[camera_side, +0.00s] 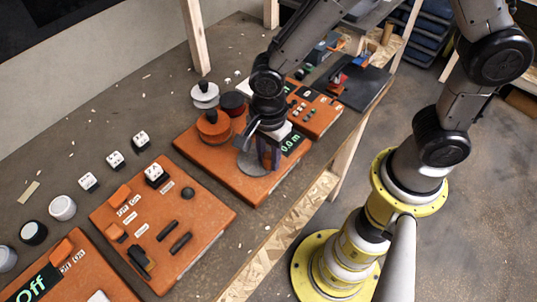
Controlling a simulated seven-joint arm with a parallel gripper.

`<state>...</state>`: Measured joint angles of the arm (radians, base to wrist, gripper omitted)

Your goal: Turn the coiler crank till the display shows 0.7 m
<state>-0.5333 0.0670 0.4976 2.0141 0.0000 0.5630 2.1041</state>
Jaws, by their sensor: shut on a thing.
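The coiler is an orange panel (190,137) on the bench in the middle of the side view. Its display (292,143) shows green digits that read about 0.0 m. A grey disc (252,164) lies on the panel under my gripper, and it looks like the crank's base. My gripper (268,160) points down over this disc and is shut on the crank handle. The handle itself is mostly hidden by the fingers. An orange spool with a dark knob (212,126) stands on the panel to the left of my gripper.
An orange switch panel (205,215) lies in front left, and another panel with a display reading Off (38,283) is at the lower left. A smaller orange panel (318,117) and a dark board (362,88) lie behind. White and black round pieces (62,207) line the left.

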